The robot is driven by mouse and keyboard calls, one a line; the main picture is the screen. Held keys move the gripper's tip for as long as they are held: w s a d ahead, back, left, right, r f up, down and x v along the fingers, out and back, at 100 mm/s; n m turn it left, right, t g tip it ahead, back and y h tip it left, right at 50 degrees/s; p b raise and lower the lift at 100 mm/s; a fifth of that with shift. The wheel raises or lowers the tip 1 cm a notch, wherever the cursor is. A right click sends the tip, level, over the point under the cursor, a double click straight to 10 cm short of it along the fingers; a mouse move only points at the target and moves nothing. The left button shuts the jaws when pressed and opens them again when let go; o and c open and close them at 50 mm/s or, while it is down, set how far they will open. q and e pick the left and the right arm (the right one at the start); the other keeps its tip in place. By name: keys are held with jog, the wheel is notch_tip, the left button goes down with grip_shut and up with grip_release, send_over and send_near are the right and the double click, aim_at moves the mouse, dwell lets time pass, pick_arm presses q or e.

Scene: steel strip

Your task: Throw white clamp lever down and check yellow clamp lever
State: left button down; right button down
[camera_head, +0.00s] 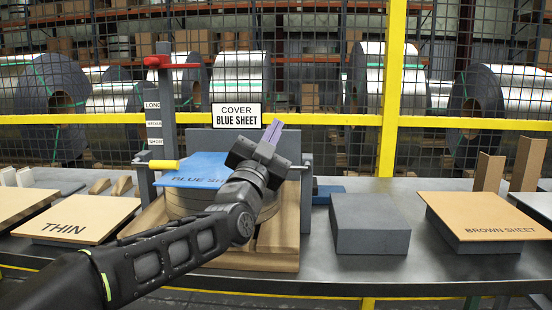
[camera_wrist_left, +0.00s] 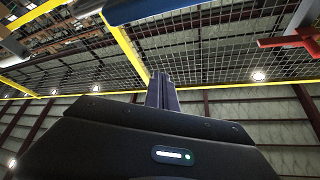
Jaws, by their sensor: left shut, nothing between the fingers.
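The yellow clamp lever (camera_head: 163,165) lies roughly level at the left side of the wooden fixture (camera_head: 285,240). A short pale bar (camera_head: 299,168), perhaps the white clamp lever, shows at the fixture's right side, just right of my left wrist. My left gripper (camera_head: 272,131) is shut and empty, raised above the fixture in front of its back plate, fingers pointing up. Its closed fingers also show in the left wrist view (camera_wrist_left: 162,88). My left arm hides part of the fixture and the round stack (camera_head: 185,203) under the blue sheet (camera_head: 195,168). My right gripper is out of view.
A red-handled lever (camera_head: 170,64) tops the post at the left. A "COVER BLUE SHEET" sign (camera_head: 236,115) stands behind my gripper. A grey block (camera_head: 370,223) and a brown sheet (camera_head: 485,216) lie right on the steel bench. A mesh fence (camera_head: 325,90) closes the back.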

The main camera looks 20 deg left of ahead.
pick_arm(q)
jog(key=s+d+f, duration=0.2)
jog(key=s+f, duration=0.3)
jog(key=s, duration=0.2)
jog(key=shift+s+f, duration=0.2)
jog(key=shift+s, duration=0.2)
